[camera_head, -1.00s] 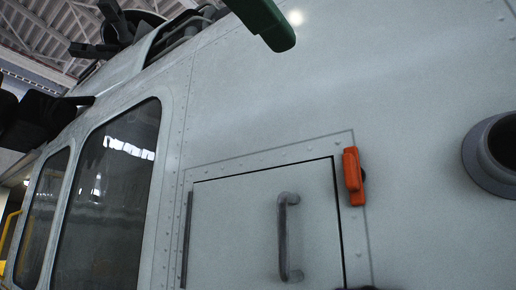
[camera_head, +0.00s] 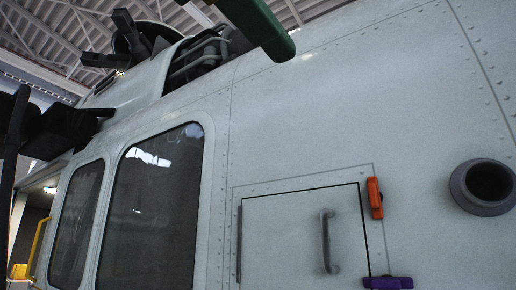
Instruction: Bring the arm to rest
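A dark black shape (camera_head: 62,132) with a pointed tip juts in at the left edge, in front of the roof line. I cannot tell what it belongs to. The grey helicopter side (camera_head: 330,110) fills most of the view. On it is a closed hatch panel (camera_head: 285,235) with a grey handle (camera_head: 326,242). An orange latch (camera_head: 375,198) sits at the panel's upper right corner, upright. A purple latch (camera_head: 388,283) lies sideways at its lower right.
A dark green bar (camera_head: 262,25) hangs in from the top edge. A round dark pipe opening (camera_head: 487,186) sticks out at the right. Dark windows (camera_head: 157,210) line the left side. A rotor hub (camera_head: 130,38) is at the top left. A yellow rail (camera_head: 38,245) stands low at the far left.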

